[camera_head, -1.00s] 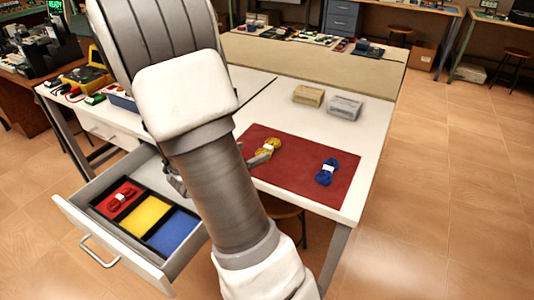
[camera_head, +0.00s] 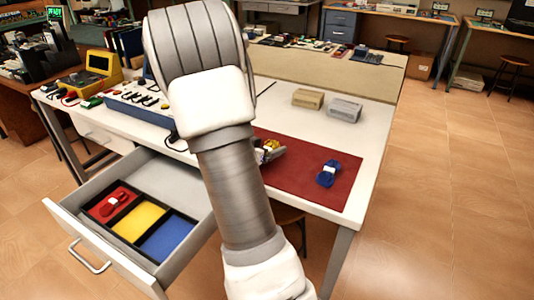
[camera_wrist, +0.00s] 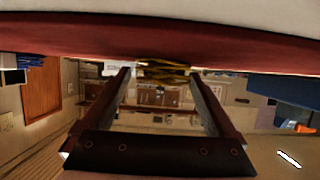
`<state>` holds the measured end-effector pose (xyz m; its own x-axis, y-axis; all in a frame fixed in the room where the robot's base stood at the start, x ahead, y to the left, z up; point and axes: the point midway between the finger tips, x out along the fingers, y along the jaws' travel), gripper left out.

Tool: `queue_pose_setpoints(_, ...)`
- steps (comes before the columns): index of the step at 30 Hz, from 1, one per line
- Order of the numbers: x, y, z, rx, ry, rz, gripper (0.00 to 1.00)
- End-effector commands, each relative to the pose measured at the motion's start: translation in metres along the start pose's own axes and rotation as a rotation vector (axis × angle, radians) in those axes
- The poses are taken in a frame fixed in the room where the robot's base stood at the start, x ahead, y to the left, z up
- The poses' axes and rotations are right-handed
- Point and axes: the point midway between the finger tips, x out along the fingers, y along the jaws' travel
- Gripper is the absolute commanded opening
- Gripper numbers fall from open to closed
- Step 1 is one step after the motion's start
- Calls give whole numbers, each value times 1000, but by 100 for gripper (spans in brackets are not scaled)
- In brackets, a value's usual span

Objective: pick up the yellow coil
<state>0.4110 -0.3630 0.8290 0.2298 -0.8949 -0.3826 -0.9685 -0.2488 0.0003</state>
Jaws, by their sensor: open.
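The yellow coil (camera_head: 269,146) lies on the red mat (camera_head: 315,188), partly hidden by my arm and gripper in the head view. In the wrist view, which is upside down, the yellow coil (camera_wrist: 162,68) appears between the two fingertips or just beyond them; I cannot tell which. My gripper (camera_wrist: 160,76) is open, low at the mat, with a finger on each side of the coil in that view. In the head view only part of my gripper (camera_head: 273,155) shows past my arm.
A blue coil (camera_head: 328,173) lies to the right on the mat. A tan box (camera_head: 308,98) and a grey box (camera_head: 345,109) stand behind it. An open drawer (camera_head: 188,178) at the left has red, yellow and blue compartments; a red coil (camera_head: 113,202) lies in the red one.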

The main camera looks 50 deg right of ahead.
Motion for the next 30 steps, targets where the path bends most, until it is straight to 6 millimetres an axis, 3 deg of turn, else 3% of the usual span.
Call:
queue_pose_setpoints(2,0,0,0,0,0,0,92)
queue_pose_setpoints(17,-1,0,0,0,0,0,4)
queue_pose_setpoints(30,-5,-1,-11,2,1,-2,2)
